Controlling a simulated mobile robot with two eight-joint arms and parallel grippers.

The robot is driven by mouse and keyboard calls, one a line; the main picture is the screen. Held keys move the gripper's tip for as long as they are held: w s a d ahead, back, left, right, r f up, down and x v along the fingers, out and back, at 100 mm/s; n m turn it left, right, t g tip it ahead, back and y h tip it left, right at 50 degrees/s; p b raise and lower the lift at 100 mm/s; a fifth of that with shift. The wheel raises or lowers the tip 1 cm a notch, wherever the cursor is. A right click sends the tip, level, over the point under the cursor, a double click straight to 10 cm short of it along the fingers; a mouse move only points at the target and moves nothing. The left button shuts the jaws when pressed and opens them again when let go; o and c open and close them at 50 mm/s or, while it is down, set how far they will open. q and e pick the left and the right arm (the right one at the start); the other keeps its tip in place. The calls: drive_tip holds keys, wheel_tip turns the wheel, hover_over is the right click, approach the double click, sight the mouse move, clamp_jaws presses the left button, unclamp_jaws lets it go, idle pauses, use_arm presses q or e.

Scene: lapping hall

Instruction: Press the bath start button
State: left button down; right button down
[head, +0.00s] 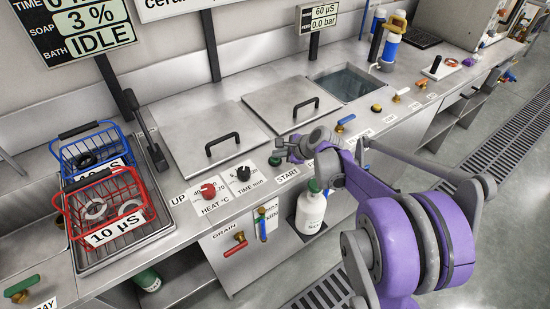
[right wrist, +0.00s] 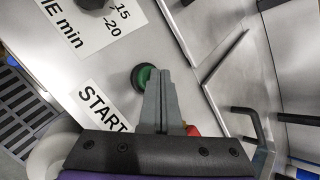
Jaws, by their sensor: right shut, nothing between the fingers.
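The green start button (head: 275,159), in a dark ring, is on the steel counter front beside the START label (head: 288,175). In the right wrist view the green button (right wrist: 143,76) is partly covered by my fingertips. My right gripper (head: 284,147) is shut and empty, with its tips close by the button. In the right wrist view the closed fingers (right wrist: 154,82) point at the button's right side. I cannot tell whether they touch it. The status display (head: 95,35) reads BATH IDLE. My left gripper is not in view.
A red heat knob (head: 208,190) and a black time knob (head: 243,173) are left of the button. Two lids (head: 208,150) with black handles lie behind. Blue (head: 90,135) and red (head: 70,215) wire baskets stand at left. A white bottle (head: 311,212) is below the counter edge.

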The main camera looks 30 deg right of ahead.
sight(278, 160)
drive_tip(key=shift+f, duration=0.2)
drive_tip(key=shift+r, duration=0.1)
idle(0.4)
drive_tip(key=shift+r+p, duration=0.55)
drive_tip(key=shift+r, duration=0.25)
drive_tip(key=shift+r+p, duration=1.75)
drive_tip(key=shift+r, duration=0.8)
drive_tip(key=shift+a, duration=0.1)
